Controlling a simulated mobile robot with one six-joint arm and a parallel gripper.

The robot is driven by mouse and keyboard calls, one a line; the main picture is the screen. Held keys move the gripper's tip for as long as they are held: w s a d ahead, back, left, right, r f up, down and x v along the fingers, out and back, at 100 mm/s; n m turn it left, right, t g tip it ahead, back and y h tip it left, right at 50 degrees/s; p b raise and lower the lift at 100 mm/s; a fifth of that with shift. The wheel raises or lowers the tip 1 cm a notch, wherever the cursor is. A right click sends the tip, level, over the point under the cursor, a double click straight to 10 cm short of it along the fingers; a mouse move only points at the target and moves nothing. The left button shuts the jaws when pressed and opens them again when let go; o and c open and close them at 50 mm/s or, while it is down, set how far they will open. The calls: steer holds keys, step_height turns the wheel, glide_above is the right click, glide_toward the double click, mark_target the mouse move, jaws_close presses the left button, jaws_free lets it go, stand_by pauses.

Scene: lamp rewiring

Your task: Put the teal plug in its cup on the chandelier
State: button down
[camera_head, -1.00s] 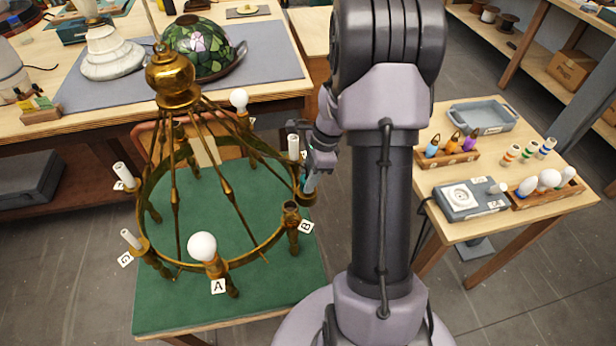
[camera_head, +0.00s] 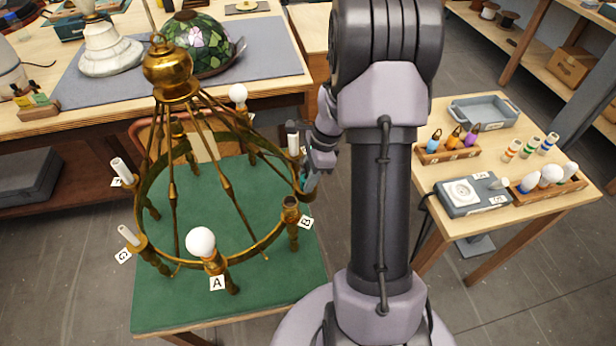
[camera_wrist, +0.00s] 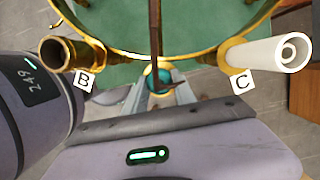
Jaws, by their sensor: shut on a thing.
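The brass chandelier (camera_head: 147,186) stands on a green mat. Its cup B (camera_head: 291,203) is an open, empty dark socket; in the wrist view cup B (camera_wrist: 58,52) is at the upper left. Cup C, at the upper right in the wrist view, bears a white sleeve (camera_wrist: 275,54). My gripper (camera_head: 309,178) is beside the ring's right side, between cups B and C. In the wrist view it is shut on the teal plug (camera_wrist: 152,77), which shows teal between the fingers. A brown chandelier rod crosses in front and partly hides the plug.
White bulbs stand at cup A (camera_head: 201,242) and at the back (camera_head: 238,94); white sleeves stand on the left cups. The ring and slanting rods are close to my gripper. A side table (camera_head: 500,232) with trays and bulbs is at right.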

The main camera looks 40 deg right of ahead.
steer(key=shift+f, duration=0.15)
steer(key=c, duration=0.9)
jaws_free()
steer(key=shift+c, duration=0.2)
